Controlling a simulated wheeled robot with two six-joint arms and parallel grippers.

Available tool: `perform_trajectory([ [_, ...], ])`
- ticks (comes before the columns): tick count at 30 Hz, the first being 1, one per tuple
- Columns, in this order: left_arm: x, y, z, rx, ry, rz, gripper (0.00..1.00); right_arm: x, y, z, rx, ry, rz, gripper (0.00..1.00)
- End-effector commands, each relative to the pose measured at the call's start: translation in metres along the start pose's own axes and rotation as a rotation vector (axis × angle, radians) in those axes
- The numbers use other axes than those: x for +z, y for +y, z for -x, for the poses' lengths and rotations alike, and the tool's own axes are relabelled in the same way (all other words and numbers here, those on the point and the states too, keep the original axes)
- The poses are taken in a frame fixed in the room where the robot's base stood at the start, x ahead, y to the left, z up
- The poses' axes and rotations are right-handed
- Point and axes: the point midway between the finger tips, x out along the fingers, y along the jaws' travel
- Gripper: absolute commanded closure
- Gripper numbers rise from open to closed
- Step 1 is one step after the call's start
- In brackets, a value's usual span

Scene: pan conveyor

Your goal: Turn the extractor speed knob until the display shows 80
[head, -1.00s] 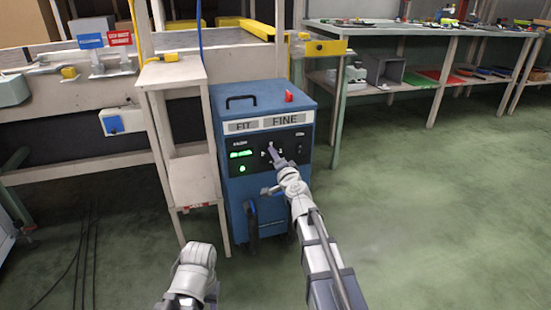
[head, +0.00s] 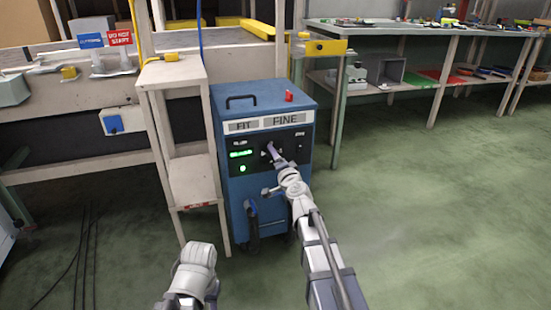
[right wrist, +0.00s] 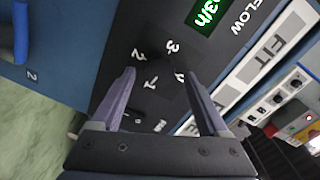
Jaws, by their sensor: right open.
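The blue extractor cabinet (head: 232,205) stands in the middle of the head view, with a dark control panel on its upper front. A lit green display (head: 240,154) is on the panel's left; its digits are too small to read. The right wrist view shows only the end of the display (right wrist: 209,12), "3/h". White dial numbers (right wrist: 150,82) show there around the fingers; the dark knob is hard to tell from the black panel. My right gripper (right wrist: 158,75) is open, its fingers apart over the dial. In the head view my right gripper (head: 270,152) covers the panel's middle.
A narrow wooden stand (head: 172,75) is close on the cabinet's left. A red piece (head: 289,95) and a black handle (head: 241,99) are on the cabinet's top. A workbench (head: 420,30) runs along the back right. The green floor on the right is clear.

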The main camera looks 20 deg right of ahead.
Motion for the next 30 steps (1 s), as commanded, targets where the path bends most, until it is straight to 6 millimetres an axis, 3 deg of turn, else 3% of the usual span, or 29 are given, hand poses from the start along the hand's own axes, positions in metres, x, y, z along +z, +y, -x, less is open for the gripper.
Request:
perform_trajectory([
  [15, 0.000, 0.000, 0.004, 0.000, 0.000, 0.000, 0.53, 0.001, 0.000, 0.073, 0.000, 0.000, 0.000, 0.22],
  [26, 0.000, -0.001, 0.005, 0.000, 0.000, 0.000, 0.53, 0.002, -0.001, 0.075, 0.000, -0.007, 0.004, 0.22],
  [28, 0.001, -0.001, 0.011, 0.000, 0.000, 0.000, 0.53, 0.011, -0.008, 0.075, -0.001, -0.041, 0.027, 0.22],
  [30, 0.001, -0.002, 0.022, 0.000, 0.000, -0.001, 0.53, 0.033, -0.021, 0.078, -0.001, -0.120, 0.079, 0.22],
])
